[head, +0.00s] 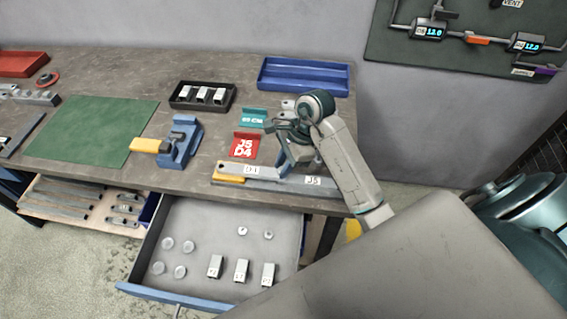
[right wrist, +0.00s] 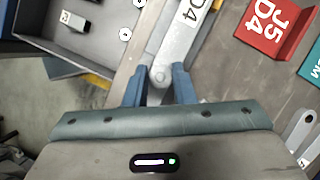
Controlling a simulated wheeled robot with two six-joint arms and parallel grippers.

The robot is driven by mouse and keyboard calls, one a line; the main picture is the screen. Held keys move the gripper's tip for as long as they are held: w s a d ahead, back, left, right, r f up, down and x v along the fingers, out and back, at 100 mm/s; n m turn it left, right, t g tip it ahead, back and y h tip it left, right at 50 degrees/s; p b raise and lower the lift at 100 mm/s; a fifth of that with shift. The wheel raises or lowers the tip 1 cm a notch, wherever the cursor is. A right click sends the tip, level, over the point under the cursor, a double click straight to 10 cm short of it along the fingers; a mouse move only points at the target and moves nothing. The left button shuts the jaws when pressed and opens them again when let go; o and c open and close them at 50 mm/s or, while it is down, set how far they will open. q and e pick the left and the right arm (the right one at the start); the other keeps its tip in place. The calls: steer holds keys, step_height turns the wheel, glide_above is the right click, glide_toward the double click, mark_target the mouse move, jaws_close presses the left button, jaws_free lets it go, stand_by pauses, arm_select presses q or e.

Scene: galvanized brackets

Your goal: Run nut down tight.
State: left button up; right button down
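A long grey bracket (head: 280,178) labelled D4 and J5 lies along the front of the bench, its left end on a yellow piece (head: 229,179). My right gripper (head: 292,150) is over its middle, fingers pointing down. My left gripper is not in view.
An open drawer (head: 296,236) below holds small round parts, discs and labelled blocks. A red J5 D4 sign (head: 243,146) and a teal sign (head: 252,117) stand behind the bracket. A blue vise (head: 181,142), black tray (head: 178,104) and blue tray (head: 303,88) are also on the bench.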

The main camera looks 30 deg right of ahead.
stand_by(0.3)
steer(key=shift+m+t, duration=0.4)
steer(key=shift+m, duration=0.7)
steer(key=m+t, duration=0.1)
steer(key=m, duration=0.1)
steer(key=shift+s+m+h, duration=0.1)
steer(key=shift+m+h, duration=0.2)
steer(key=shift+m, duration=0.1)
steer(key=m+t+h, duration=0.1)
steer(key=m, duration=0.3)
steer(key=shift+a+m, duration=0.15)
steer(key=shift+m, duration=0.25)
steer(key=shift+f+m+t+h+b, duration=0.3)
steer(key=shift+m+h+b, duration=0.2)
steer(key=shift+m+b, duration=0.25)
steer(key=shift+r+m+b, duration=0.1)
steer(key=shift+m+b, duration=0.15)
steer(key=shift+b, duration=0.2)
steer(key=shift+r, duration=0.25)
steer(key=c, duration=1.4)
jaws_free()
steer(key=shift+d, duration=0.25)
